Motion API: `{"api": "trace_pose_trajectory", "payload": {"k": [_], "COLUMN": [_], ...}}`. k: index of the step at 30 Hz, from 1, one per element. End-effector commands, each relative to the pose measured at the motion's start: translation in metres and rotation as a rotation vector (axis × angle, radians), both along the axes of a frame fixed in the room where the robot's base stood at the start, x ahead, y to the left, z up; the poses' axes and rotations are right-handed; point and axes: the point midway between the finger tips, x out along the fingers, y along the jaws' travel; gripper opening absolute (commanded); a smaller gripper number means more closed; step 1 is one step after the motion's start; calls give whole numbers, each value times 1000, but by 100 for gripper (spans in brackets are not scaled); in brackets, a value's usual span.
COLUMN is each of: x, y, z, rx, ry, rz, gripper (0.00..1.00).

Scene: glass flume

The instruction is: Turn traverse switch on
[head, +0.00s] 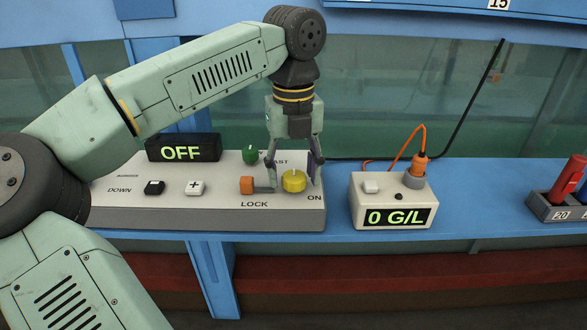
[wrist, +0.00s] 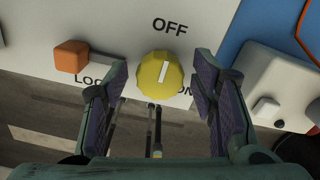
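The traverse switch looks to be the yellow knob (head: 293,181) on the light control panel (head: 228,217), between an OFF and an ON label. A black display (head: 183,148) reads OFF. My gripper (head: 294,172) is over the knob, pointing down. In the wrist view my gripper (wrist: 160,95) is open, with one finger to each side of the knob and visible gaps. I cannot tell the fingertips' exact height against the knob.
An orange lock knob (head: 246,185) sits just left of the yellow one. A green knob (head: 250,156) and black (head: 154,188) and white (head: 194,188) buttons share the panel. A meter box (head: 392,203) reading 0 G/L stands right.

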Motion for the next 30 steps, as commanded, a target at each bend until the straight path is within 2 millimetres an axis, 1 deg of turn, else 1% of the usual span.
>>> {"api": "trace_pose_trajectory", "payload": {"k": [1,2,18,19,25,30], "x": [0,0,0,0,0,0], "y": [0,0,0,0,0,-1], "z": [0,0,1,1,1,1], "rx": [0,0,0,0,-1,-1], "ry": [0,0,0,0,0,0], "rz": [0,0,-1,-1,-16,-73], "gripper": [47,45,9,7,7,7]}}
